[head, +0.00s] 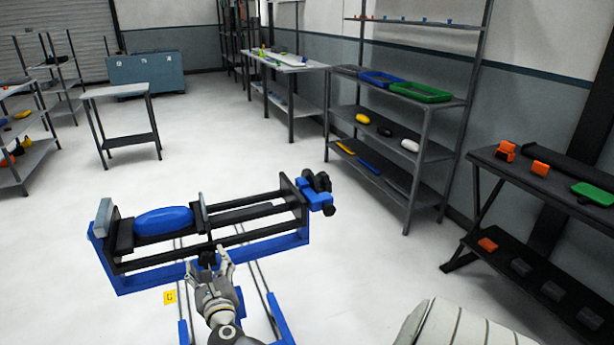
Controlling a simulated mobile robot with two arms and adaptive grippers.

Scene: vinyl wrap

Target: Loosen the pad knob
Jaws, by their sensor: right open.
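A blue and black vice-like machine (278,247) stands in front of me, with a blue oblong piece (163,221) between its grey pads at the left. A small black knob (206,257) sits on the near side of the frame, below the middle pad (203,211). A larger black handle (317,182) is at the right end. My right gripper (210,262) is open, with its fingertips at the small knob, one on each side as seen from here. I cannot tell whether they touch it. My left gripper is out of view.
A black table (480,155) with orange items and a green tray stands at the right. A grey shelf (455,101) with blue and green trays stands behind. The white floor is clear around the machine, with a small yellow tag (170,297) at the near left.

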